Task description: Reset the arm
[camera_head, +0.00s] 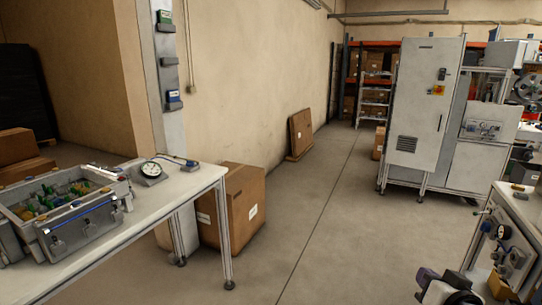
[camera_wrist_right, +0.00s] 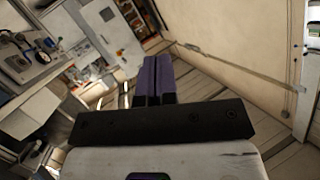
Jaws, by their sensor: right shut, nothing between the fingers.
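My right gripper (camera_head: 428,278) shows at the bottom right of the head view, in front of the floor and left of the right-hand workbench. In the right wrist view its two dark purple fingers (camera_wrist_right: 158,70) lie side by side against each other. The gripper is shut, with nothing between the fingers, and it touches nothing that I can see. My left gripper is not in view.
A right workbench (camera_head: 520,212) carries gauges. A tall white cabinet (camera_head: 425,115) stands behind. The middle floor (camera_head: 330,220) is clear.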

